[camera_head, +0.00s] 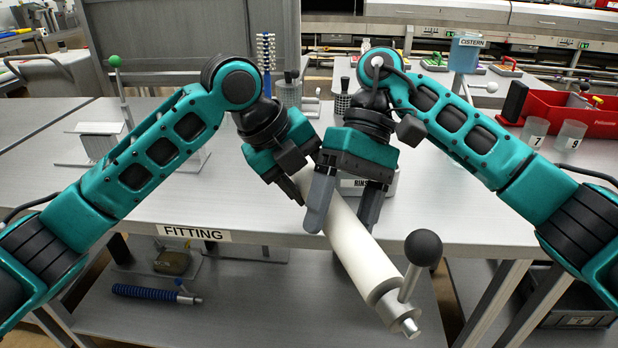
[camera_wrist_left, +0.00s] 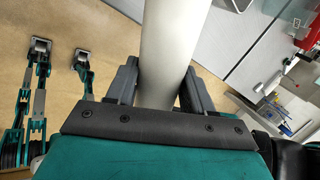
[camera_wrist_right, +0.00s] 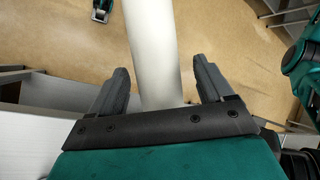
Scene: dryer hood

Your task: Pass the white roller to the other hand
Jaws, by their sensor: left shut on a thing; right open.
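The white roller (camera_head: 352,242) is held slanting in the air in front of the table's front edge. Its near end has a metal collar, a metal pin and a black ball handle (camera_head: 423,248). My left gripper (camera_head: 303,190) is shut on its upper part; the roller also lies between the fingers in the left wrist view (camera_wrist_left: 165,50). My right gripper (camera_head: 343,212) is open, its fingers on either side of the roller lower down. In the right wrist view the roller (camera_wrist_right: 152,50) passes between the fingers with gaps at both sides. The roller's upper end is hidden by the grippers.
The grey table (camera_head: 270,205) carries a FITTING label (camera_head: 194,233). A red bin (camera_head: 570,112) and numbered cups (camera_head: 535,132) stand at the right. A blue roller (camera_head: 150,293) lies on the lower shelf. A label stand partly shows behind my right gripper.

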